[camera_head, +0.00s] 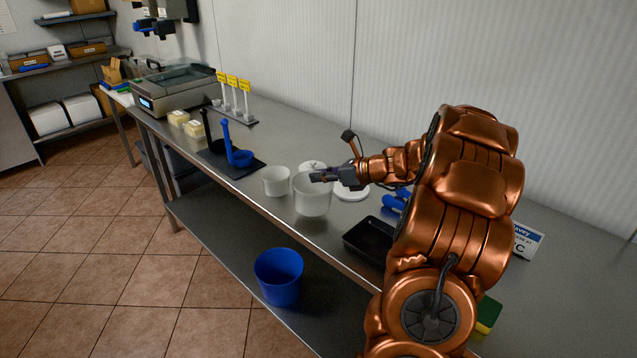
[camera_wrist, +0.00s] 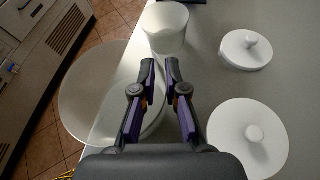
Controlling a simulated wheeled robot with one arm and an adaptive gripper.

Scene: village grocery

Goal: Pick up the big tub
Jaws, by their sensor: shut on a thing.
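The big tub (camera_head: 311,198) is white, round and open-topped, near the front edge of the steel counter. My gripper (camera_head: 322,177) reaches it from the right and is shut on its rim. In the wrist view, the two fingers (camera_wrist: 154,78) close on the right side of the rim of the tub (camera_wrist: 85,90). The tub looks upright. I cannot tell whether its base touches the counter.
A smaller white tub (camera_head: 276,181) stands just left of the big one. White knobbed lids (camera_wrist: 246,50) (camera_wrist: 248,138) lie to the right in the wrist view. A black tray (camera_head: 369,240) is right of the tub. A blue bucket (camera_head: 279,277) stands on the lower shelf.

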